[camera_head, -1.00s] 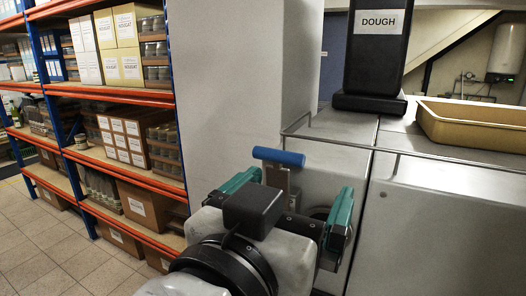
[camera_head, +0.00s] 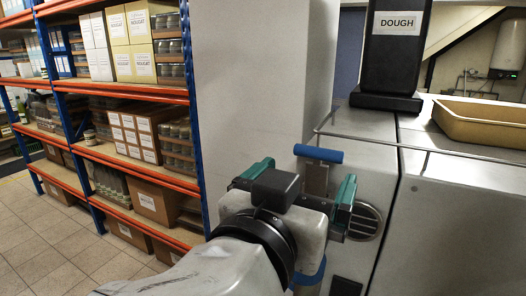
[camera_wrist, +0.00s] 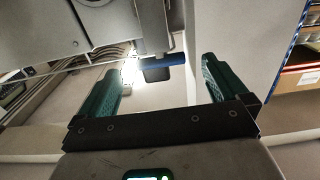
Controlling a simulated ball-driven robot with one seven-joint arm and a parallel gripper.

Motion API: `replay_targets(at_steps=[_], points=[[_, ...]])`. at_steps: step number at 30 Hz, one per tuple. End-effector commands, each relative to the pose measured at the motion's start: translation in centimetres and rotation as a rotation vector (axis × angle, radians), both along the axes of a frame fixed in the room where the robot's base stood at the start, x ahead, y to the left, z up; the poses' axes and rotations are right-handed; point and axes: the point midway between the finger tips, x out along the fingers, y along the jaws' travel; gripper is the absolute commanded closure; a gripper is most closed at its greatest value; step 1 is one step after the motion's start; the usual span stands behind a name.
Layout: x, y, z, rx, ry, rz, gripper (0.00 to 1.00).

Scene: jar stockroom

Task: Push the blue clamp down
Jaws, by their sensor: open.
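The blue clamp (camera_head: 318,154) is a blue bar on a grey metal bracket. It stands upright at the near left corner of the grey metal machine. In the wrist view my gripper (camera_wrist: 160,68) is apart from the blue bar. I cannot tell whether anything touches.
A black box labelled DOUGH (camera_head: 396,50) and a tan tray (camera_head: 485,135) stand on the machine top (camera_head: 420,125), behind a thin metal rail. A pale wall (camera_head: 262,90) is behind the clamp. Stock shelves (camera_head: 125,95) are on the left. Tiled floor (camera_head: 60,255) is free at lower left.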

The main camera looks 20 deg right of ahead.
Motion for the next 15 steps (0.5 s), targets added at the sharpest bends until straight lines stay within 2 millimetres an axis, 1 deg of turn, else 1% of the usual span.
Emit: replay_targets(at_steps=[1, 6, 10, 15], points=[[0.7, -0.8, 0.3, -0.001, 0.003, -0.004, 0.00], [2.8, -2.9, 0.3, -0.001, 0.003, -0.003, 0.00], [4.0, -4.0, 0.2, -0.001, 0.002, -0.001, 0.00], [4.7, -4.7, 0.1, 0.000, 0.001, 0.001, 0.00]])
